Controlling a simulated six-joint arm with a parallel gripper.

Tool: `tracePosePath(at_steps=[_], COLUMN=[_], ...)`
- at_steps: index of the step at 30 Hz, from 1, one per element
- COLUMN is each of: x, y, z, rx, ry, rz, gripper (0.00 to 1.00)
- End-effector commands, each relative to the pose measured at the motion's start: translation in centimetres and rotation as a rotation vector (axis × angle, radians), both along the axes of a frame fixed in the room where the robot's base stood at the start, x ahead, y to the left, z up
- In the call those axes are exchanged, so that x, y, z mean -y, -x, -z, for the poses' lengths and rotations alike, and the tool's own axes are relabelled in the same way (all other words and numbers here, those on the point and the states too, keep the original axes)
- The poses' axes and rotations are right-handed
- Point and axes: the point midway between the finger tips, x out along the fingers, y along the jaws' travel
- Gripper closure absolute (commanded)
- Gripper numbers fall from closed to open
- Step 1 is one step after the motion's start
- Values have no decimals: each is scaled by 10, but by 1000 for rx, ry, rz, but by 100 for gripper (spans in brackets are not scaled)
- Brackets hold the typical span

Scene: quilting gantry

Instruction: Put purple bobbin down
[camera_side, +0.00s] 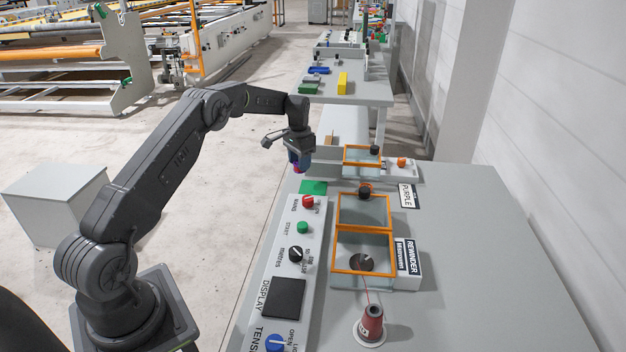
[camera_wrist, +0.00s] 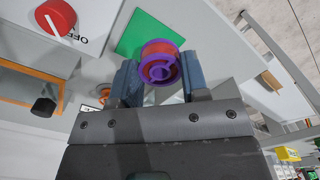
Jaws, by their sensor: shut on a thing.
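The purple bobbin (camera_wrist: 160,62), with red-orange thread on it, is between the two fingers of my gripper (camera_wrist: 157,82) in the wrist view. The gripper is shut on it. In the side view my gripper (camera_side: 299,163) is above the far left part of the grey table, and only a little of the bobbin shows there. A green square (camera_side: 313,187) lies on the table just below and to the right of the gripper. The green square (camera_wrist: 145,35) also shows behind the bobbin in the wrist view, partly hidden by it.
A control panel (camera_side: 278,262) with red, green, black and blue knobs runs along the table's left side. Orange-framed boxes (camera_side: 362,210), a PURPLE label (camera_side: 407,196) and a red thread cone (camera_side: 372,322) stand to its right. The table's right side (camera_side: 480,270) is clear.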

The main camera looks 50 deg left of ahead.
Motion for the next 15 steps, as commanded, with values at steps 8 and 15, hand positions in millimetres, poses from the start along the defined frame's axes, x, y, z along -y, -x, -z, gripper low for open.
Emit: tracePosePath(at_steps=[8,15], x=[23,25], y=[-30,-32], z=[23,39], rx=[1,-2], ry=[0,1], rz=[0,-1], gripper=[87,87])
